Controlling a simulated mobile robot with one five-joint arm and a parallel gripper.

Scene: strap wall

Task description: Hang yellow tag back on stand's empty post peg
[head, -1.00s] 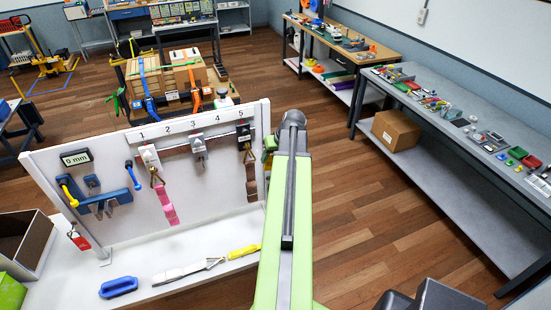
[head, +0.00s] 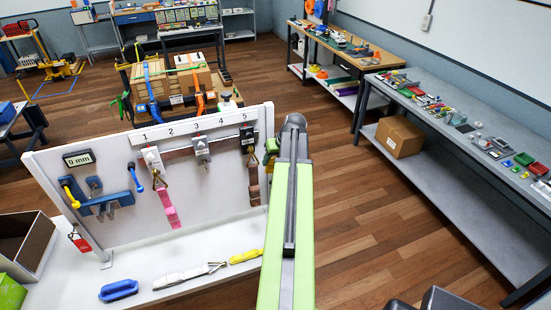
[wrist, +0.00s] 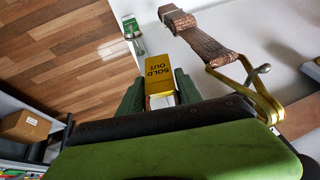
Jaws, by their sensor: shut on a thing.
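In the wrist view, a yellow tag (wrist: 158,72) with black "SOLD OUT" lettering sits between the two green fingers of my gripper (wrist: 160,88). My gripper is shut on it. A small green and white object (wrist: 131,27) shows beyond the tag, beside the pale board; I cannot make out a post peg on it. In the head view, my arm hides the tag and most of my gripper, with a bit of green (head: 271,146) showing at the board's right edge. I cannot pick out the stand's empty peg in either view.
A white board (head: 125,215) carries numbered fittings. A brown strap (head: 254,185) hangs close to my arm, and it also shows in the wrist view (wrist: 205,40) with a brass loop (wrist: 250,85). A pink strap (head: 169,205) hangs farther left. Open wooden floor (head: 370,220) lies right.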

